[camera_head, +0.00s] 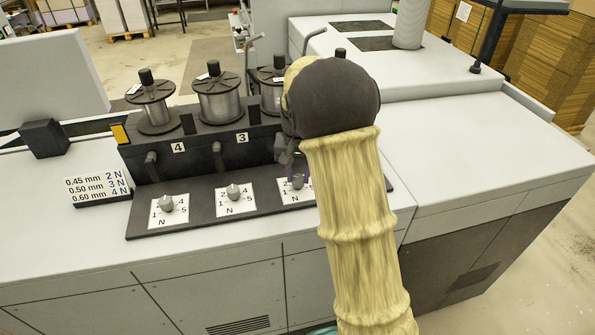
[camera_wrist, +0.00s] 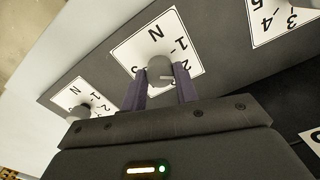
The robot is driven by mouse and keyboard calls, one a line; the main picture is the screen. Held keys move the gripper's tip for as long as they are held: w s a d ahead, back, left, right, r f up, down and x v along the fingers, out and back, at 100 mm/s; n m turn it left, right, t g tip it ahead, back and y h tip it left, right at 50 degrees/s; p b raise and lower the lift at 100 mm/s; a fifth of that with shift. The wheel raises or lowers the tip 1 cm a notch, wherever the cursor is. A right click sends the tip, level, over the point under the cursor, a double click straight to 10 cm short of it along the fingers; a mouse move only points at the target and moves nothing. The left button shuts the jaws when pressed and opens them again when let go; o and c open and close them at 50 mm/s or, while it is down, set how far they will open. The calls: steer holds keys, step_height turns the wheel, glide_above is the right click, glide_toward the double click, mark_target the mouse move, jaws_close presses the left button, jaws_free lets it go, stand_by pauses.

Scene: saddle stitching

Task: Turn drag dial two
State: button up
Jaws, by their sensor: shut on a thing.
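The gripped dial is a grey round knob (camera_wrist: 158,68) on a white plate marked N and numbers. A pale line on it points roughly toward the 2 of the scale. My gripper (camera_wrist: 161,84) has its two dark purple fingers closed on either side of this knob. In the head view this is the third dial from the left (camera_head: 297,181), partly covered by my gripper (camera_head: 296,163) and arm. The number label above it is hidden, so I cannot read which dial it is.
Two other dials (camera_head: 166,203) (camera_head: 234,191) sit to the left, below labels 4 and 3. Wire spools (camera_head: 219,97) stand behind. A card (camera_head: 97,185) lists 0.45 mm 2 N, 0.50 mm 3 N, 0.60 mm 4 N. The white machine top (camera_head: 470,155) at right is clear.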

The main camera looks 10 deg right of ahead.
mark_target(298, 177)
steer(key=m+p, duration=0.1)
steer(key=m, duration=0.4)
steer(key=shift+r+m+p, duration=0.2)
steer(key=shift+m+p, duration=0.1)
steer(key=shift+p, duration=0.05)
steer(key=m+p, duration=0.2)
steer(key=m, duration=0.3)
steer(key=shift+m, duration=0.3)
steer(key=shift+w, duration=0.1)
steer(key=o, duration=1)
steer(key=shift+f, duration=0.1)
step_height(298, 177, up, 17)
steer(key=b, duration=0.3)
steer(key=shift+r+b, duration=0.2)
steer(key=shift+b, duration=0.1)
